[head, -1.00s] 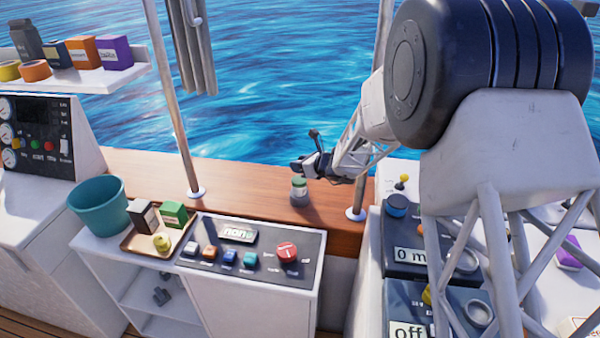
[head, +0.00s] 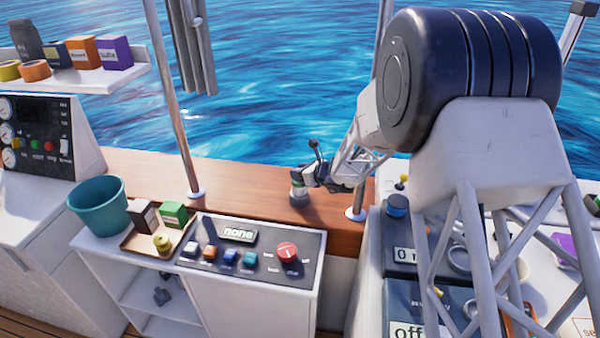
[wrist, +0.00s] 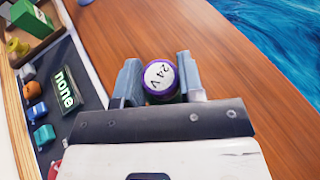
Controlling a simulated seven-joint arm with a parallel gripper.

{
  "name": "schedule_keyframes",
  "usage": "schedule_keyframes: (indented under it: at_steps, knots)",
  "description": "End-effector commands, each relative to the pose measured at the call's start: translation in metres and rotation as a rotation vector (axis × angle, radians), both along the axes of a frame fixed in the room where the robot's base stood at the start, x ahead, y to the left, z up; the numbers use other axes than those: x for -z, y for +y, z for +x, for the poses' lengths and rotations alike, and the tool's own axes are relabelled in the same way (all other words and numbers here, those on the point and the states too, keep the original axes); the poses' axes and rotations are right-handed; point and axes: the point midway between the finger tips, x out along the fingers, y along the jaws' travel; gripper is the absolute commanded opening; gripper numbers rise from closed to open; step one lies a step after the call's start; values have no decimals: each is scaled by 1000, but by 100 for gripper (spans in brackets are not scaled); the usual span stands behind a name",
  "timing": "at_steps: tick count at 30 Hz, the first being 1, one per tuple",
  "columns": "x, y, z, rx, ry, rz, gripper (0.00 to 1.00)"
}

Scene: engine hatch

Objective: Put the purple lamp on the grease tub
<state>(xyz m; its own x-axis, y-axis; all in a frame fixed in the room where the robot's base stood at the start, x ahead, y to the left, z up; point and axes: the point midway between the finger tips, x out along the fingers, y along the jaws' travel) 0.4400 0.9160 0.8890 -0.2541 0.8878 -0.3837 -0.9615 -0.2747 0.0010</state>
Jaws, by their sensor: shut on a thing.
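The purple lamp (wrist: 160,77) shows in the wrist view as a cylinder with a purple rim and a white top marked "24 V". It sits between my two fingers, which touch or nearly touch its sides. I cannot tell for sure which thing is the grease tub.
A tray (head: 135,240) holds two boxes and a yellow pot (head: 162,243), beside a teal bucket (head: 98,204). A switch panel (head: 262,268) lies in front of the wooden ledge (head: 245,193). Posts rise from the ledge on both sides. Another purple thing (head: 563,244) stands far right.

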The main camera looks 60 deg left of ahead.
Motion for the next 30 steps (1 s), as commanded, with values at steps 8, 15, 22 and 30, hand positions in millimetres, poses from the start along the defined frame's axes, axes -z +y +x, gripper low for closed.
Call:
schedule_keyframes:
  at_steps: [8,15,22,30]
  knots:
    - [2,0,0,0,0,0,13]
    - [3,0,0,0,0,0,61]
    - [2,0,0,0,0,0,61]
    - [-3,-5,2,0,0,0,61]
